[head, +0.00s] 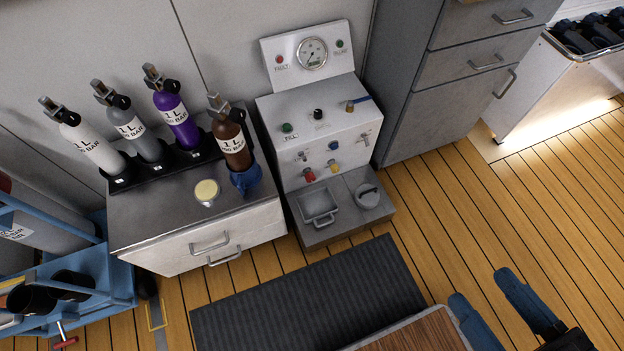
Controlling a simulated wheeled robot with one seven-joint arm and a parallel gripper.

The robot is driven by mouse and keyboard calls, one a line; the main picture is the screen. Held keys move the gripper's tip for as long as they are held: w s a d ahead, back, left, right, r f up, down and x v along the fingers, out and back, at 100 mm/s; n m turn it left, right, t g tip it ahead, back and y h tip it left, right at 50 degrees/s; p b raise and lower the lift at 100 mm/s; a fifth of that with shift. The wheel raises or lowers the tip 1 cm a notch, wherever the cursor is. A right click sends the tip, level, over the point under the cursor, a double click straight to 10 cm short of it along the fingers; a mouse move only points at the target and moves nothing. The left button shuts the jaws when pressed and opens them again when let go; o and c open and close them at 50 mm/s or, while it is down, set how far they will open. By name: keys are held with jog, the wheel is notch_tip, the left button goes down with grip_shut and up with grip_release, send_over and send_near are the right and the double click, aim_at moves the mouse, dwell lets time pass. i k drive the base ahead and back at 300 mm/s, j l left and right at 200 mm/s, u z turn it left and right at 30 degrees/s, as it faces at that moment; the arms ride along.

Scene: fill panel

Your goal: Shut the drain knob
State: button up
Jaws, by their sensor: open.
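The fill panel (350,190) is a light grey box with a sloped top and a gauge board behind it. Its front carries a red knob (309,174), a yellow knob (334,166), a blue knob (333,145) and a metal T-handle (365,138). Its top has a green knob (287,127), a black knob (318,115) and a brass valve with a blue lever (352,105). The labels are too small to tell which one is the drain knob. My gripper (480,285) is at the lower right with its two blue fingers apart and empty, well away from the panel.
A grey tray (318,207) and a round lidded pot (367,196) sit on the panel's base ledge. Left is a cabinet (190,250) with several labelled bottles. Grey drawers (425,110) stand right. A dark mat (310,310) and a wooden-topped surface (425,333) lie in front.

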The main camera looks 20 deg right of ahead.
aim_at(309, 177)
jog(key=i+u, duration=0.25)
jog(key=i, duration=0.2)
jog(key=i+l+u, duration=0.25)
jog(key=i, duration=0.2)
